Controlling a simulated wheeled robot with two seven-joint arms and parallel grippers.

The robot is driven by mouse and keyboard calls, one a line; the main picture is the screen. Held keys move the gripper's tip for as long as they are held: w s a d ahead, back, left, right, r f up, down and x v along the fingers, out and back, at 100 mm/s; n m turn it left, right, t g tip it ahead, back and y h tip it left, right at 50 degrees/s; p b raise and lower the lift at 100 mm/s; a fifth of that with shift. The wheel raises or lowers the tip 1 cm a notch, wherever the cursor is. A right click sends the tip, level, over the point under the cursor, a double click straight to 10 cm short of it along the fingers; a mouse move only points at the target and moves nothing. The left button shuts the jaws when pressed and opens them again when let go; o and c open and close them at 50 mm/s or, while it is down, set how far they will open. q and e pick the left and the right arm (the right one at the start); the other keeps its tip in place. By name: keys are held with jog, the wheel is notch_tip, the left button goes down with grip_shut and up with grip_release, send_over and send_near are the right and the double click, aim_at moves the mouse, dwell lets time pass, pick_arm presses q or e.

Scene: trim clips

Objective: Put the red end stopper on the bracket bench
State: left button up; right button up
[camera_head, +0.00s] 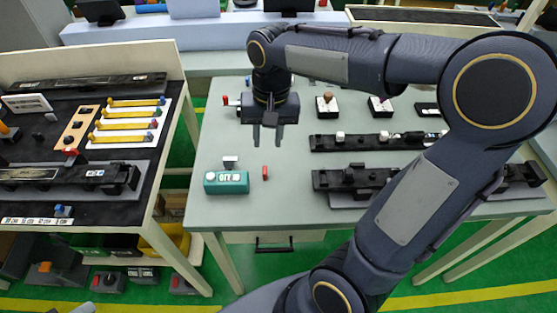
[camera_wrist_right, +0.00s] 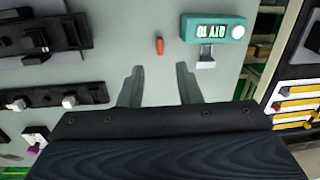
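A small red piece that looks like the end stopper (camera_head: 265,172) lies on the grey table. It also shows in the right wrist view (camera_wrist_right: 160,46), ahead of and between the fingertips, apart from them. My right gripper (camera_head: 267,138) hangs above the table behind the red piece. Its two fingers are apart with nothing between them, also in the right wrist view (camera_wrist_right: 160,76). A dark-topped bench (camera_head: 140,185) stands at the left; no label tells me whether it is the bracket bench. My left gripper is not in view.
The grey table (camera_head: 230,207) bears a teal display box (camera_head: 226,183) just left of the red piece. Dark rails (camera_head: 375,142) lie to the right. The left bench holds yellow strips (camera_head: 128,127) and a long dark rail (camera_head: 60,178). A gap separates the two tables.

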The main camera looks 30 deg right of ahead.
jog(key=s+a+n+t+y, duration=0.1)
jog(key=s+n+t, duration=0.1)
jog(key=s, duration=0.5)
jog(key=s+a+f+n+t+y, duration=0.1)
jog(key=s+a+n+t, duration=0.1)
jog(key=s, duration=0.6)
jog(key=shift+a+f+t+y, duration=0.3)
jog(key=shift+t+y, duration=0.1)
jog(key=shift+t, duration=0.2)
jog(key=shift+s+d, duration=0.1)
